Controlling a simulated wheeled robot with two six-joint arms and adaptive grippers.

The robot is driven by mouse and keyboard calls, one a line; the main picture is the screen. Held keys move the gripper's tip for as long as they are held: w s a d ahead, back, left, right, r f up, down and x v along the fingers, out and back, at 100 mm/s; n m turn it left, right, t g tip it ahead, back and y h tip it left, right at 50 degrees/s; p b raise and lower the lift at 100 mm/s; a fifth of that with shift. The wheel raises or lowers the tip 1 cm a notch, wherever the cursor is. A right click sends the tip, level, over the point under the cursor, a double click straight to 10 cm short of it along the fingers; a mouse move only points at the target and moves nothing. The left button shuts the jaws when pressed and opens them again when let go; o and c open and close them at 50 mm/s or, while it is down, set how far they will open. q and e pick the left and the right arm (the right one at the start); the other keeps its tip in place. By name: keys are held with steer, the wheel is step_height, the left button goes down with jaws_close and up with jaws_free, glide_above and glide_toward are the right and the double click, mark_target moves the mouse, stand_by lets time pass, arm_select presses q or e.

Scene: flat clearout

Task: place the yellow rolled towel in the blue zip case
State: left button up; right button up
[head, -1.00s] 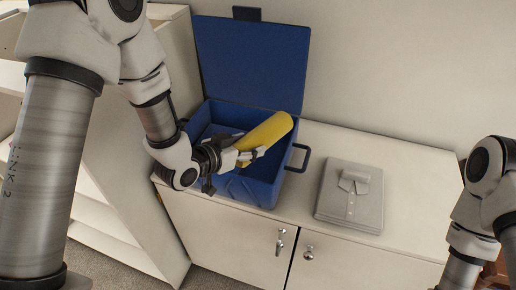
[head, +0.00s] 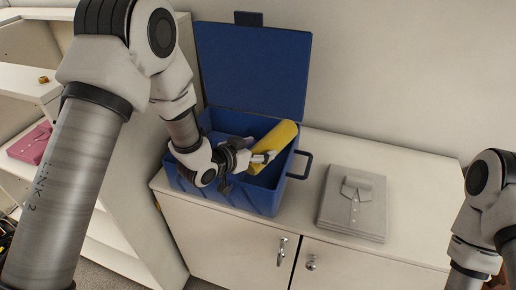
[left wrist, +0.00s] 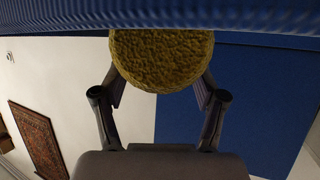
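The yellow rolled towel (head: 274,146) is tilted over the right part of the blue zip case (head: 230,198). Its lower end seems to dip inside the case opening. My left gripper (head: 262,160) is shut on the towel. In the left wrist view the towel's round end (left wrist: 162,60) sits between the two fingers (left wrist: 160,92). The case stands open on the white cabinet, its lid (head: 253,70) raised against the wall. My left forearm hides part of the case's inside. My right arm shows at the right edge, but its gripper is out of view.
A folded grey shirt (head: 352,212) lies on the white cabinet top (head: 412,190), right of the case. A black handle (head: 301,165) sticks out from the case's right side. White shelves with a pink folded cloth (head: 30,142) stand at the left.

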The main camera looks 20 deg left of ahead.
arm_select(q)
steer(key=shift+r, duration=0.1)
steer(key=shift+r+p, duration=0.4)
steer(key=b+v, duration=0.2)
steer(key=v, duration=1)
steer(key=shift+f, duration=0.2)
stand_by(0.4)
